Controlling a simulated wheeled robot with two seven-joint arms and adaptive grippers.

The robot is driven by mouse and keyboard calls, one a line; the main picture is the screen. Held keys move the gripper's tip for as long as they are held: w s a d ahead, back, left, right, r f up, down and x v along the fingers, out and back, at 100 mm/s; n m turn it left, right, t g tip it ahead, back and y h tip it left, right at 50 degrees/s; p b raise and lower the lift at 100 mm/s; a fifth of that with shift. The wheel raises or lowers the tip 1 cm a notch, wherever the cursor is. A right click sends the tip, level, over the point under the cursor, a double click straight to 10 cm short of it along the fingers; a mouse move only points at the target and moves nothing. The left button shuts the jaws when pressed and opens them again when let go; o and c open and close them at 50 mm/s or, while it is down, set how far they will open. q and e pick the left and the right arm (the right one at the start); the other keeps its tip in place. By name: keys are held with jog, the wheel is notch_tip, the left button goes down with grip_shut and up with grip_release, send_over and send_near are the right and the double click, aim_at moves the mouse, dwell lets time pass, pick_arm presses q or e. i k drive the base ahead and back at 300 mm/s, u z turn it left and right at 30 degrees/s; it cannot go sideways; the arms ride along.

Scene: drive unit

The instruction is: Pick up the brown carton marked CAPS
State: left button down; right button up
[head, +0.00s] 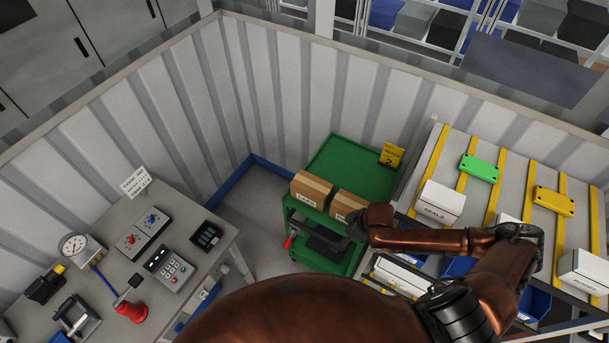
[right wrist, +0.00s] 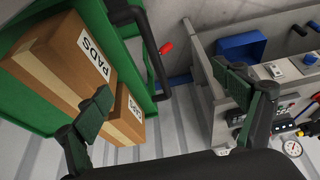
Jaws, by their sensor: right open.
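Two brown cartons stand side by side on the green cart. The left carton (head: 311,187) has a white label, too small to read surely, that looks like CAPS. The right carton (head: 346,204) is partly hidden by my right arm; in the right wrist view the nearer carton (right wrist: 62,65) reads PADS. My left gripper is out of view.
The green cart (head: 362,166) has free top behind the cartons and a yellow sign (head: 391,155). A sloped rack (head: 470,205) with white boxes stands right. A grey workbench (head: 85,218) with devices stands left. Clear floor lies between bench and cart.

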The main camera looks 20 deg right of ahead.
aim_at(312, 190)
jog(key=i, duration=0.85)
